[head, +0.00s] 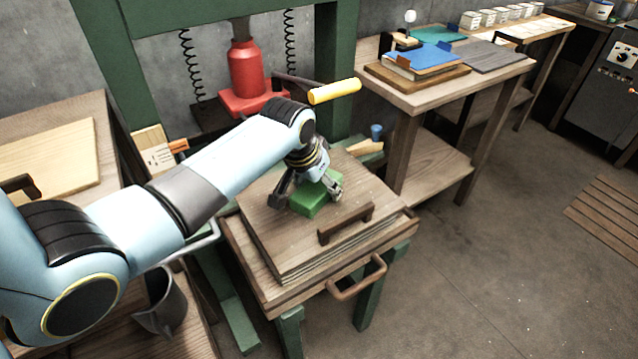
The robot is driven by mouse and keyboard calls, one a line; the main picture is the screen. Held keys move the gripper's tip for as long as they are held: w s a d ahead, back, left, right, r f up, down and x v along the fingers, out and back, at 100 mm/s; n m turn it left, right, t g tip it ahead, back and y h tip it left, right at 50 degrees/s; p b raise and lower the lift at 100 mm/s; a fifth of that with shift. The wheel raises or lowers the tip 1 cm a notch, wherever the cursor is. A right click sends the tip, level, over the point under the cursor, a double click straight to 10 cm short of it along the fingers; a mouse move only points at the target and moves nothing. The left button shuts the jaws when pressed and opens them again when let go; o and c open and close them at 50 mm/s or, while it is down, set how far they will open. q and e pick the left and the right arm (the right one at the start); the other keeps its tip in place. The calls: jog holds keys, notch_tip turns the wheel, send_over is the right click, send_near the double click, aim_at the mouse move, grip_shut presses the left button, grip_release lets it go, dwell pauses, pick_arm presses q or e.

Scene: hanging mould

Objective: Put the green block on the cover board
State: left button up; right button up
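The green block (309,203) is at the middle of the wooden cover board (283,242), which has a dark wooden handle (346,224) near its front edge. The block appears to rest on the board, though its underside is hard to see. My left gripper (312,194) reaches down over the block from the left. Its fingers are on either side of the block, one at the left and one at the right. Whether they press on it is hard to tell. My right gripper is not in view.
A red jack (246,72) with a yellow-handled lever (334,91) stands behind. A side table (419,99) holds boards and a blue sheet.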

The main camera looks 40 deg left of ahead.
pick_arm(q)
jog(key=shift+o, duration=0.7)
jog(key=shift+r, duration=0.3)
jog(key=p+v, duration=0.1)
jog(key=v, duration=1)
jog(key=shift+s+r+p, duration=0.2)
jog(key=shift+r+p, duration=0.15)
jog(key=shift+p, duration=0.05)
